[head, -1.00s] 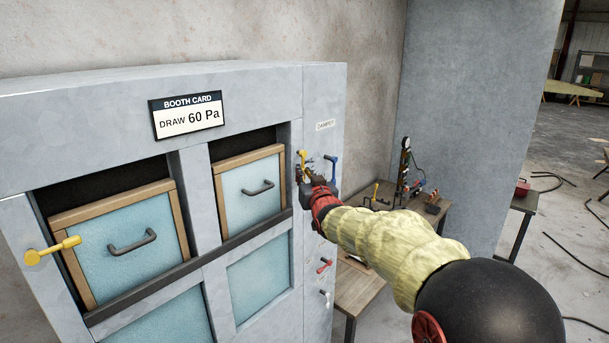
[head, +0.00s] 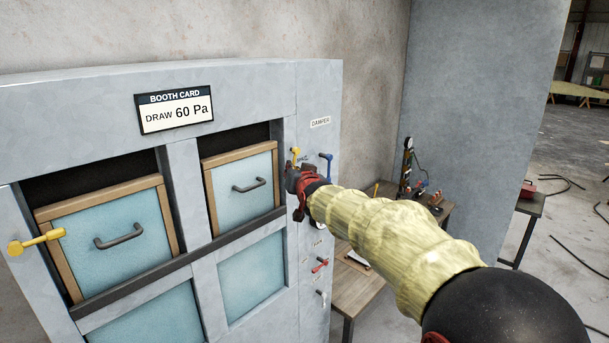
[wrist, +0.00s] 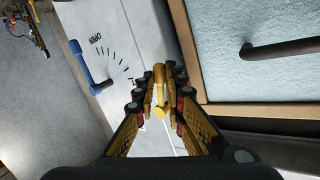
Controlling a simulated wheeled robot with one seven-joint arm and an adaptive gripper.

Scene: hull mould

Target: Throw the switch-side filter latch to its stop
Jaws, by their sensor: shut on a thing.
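The switch-side filter latch is yellow (head: 294,153) and stands on the cabinet post right of the right filter panel (head: 241,188). Its upper part shows above my gripper (head: 297,178); the rest is hidden in the head view. In the wrist view the yellow latch (wrist: 159,88) lies between the fingertips of my gripper (wrist: 160,97), which are shut on it. The other yellow latch (head: 38,241) sits at the far left of the cabinet, its arm pointing right over the left panel's frame (head: 70,285).
A blue damper lever (head: 327,160) is close right of my gripper, also in the wrist view (wrist: 90,68). The right panel's dark handle (wrist: 285,48) is near the fingers. Small red (head: 320,265) and white switches sit below. A bench (head: 365,290) stands behind my arm.

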